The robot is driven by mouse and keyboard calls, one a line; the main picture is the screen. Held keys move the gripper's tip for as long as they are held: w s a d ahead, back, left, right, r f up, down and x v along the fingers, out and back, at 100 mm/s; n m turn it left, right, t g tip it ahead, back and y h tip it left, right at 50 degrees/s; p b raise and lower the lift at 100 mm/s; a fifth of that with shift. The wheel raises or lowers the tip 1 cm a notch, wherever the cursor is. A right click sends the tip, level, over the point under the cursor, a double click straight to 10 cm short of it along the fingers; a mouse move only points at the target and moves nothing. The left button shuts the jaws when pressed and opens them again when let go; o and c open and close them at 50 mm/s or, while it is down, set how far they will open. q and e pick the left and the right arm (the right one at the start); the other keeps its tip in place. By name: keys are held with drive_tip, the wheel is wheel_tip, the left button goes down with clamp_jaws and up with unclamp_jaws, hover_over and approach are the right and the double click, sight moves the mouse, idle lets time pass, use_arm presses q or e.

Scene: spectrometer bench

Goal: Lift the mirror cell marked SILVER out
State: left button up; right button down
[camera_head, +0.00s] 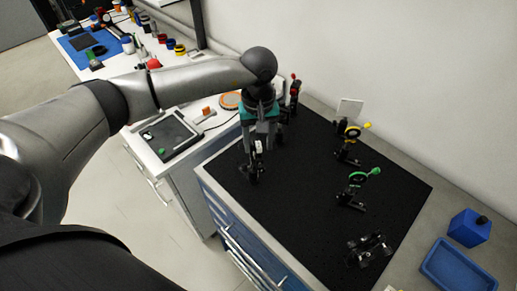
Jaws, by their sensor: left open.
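My left gripper (259,141) hangs jaws down over the left part of the black breadboard (300,215). It is open, with its fingers around or just in front of the top of a dark post mount (252,172) that carries a small white piece. I cannot tell whether the fingers touch it. No SILVER marking is readable on any mount here. Other mounts on the board are one with a green ring (363,174) and one with yellow knobs (352,130). The gripper and arm partly hide the left mount and the board's back left. My right gripper is out of view.
A red-tipped dark post (294,92) stands behind the gripper. A low black part (368,248) lies at the board's front right. The board's front middle is clear.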

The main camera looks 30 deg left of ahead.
use_arm(q)
clamp_jaws()
drive_tip(key=shift+r, duration=0.1)
idle(0.6)
